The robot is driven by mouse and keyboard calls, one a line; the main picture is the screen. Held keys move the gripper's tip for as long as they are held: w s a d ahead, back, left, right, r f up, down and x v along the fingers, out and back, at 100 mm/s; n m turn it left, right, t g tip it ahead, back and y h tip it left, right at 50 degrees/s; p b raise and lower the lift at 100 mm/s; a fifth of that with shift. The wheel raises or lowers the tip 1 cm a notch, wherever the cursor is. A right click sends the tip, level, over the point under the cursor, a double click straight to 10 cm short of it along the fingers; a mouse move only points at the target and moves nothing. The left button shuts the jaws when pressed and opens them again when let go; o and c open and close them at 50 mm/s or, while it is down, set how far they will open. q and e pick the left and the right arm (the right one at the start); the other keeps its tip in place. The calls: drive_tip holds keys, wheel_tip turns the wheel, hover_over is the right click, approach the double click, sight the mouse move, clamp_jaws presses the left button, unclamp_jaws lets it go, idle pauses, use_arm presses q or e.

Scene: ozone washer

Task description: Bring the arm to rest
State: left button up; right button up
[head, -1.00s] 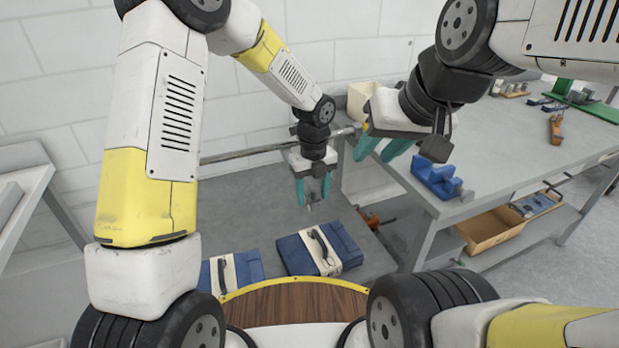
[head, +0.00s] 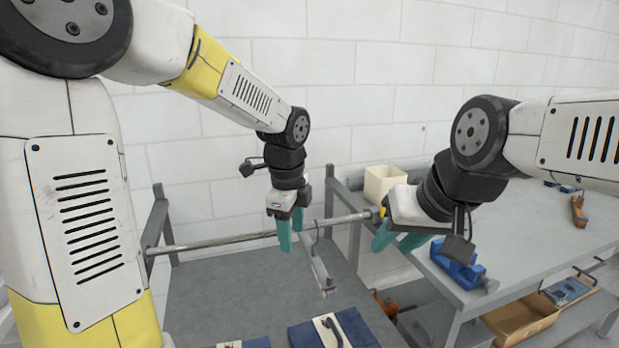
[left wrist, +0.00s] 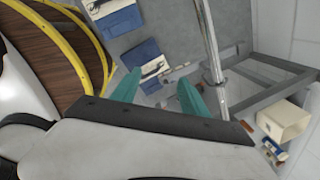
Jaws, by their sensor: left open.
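My left arm reaches in from the left, with its left gripper (head: 291,236) hanging fingers-down by the metal bar (head: 235,240). Its teal fingers are apart and nothing shows between them. In the left wrist view the left gripper (left wrist: 158,92) is also open and empty. My right gripper (head: 398,240) is near the workbench's left edge, its teal fingers apart and no object visible between them. I cannot tell whether the left gripper touches the bar.
Two blue cases (head: 355,328) lie low in front, one partly cut off. The grey workbench (head: 500,225) on the right holds a cream bin (head: 383,183) and a blue fixture (head: 457,270). An open cardboard box (head: 522,318) is below. A white wall stands behind.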

use_arm(q)
drive_tip(key=s+a+r+n+t+h, duration=0.1)
drive_tip(key=s+a+n, duration=0.4)
drive_tip(key=n, duration=0.5)
drive_tip(key=s+a+r+n+t, duration=0.3)
drive_tip(key=s+a+r+n, duration=0.2)
drive_tip(key=s+n, duration=0.5)
drive_tip(key=shift+a+r+n+h, duration=0.4)
drive_tip(key=shift+r+n, duration=0.3)
drive_tip(key=shift+r, duration=0.1)
drive_tip(key=shift+s, duration=0.1)
drive_tip(key=shift+c, duration=0.2)
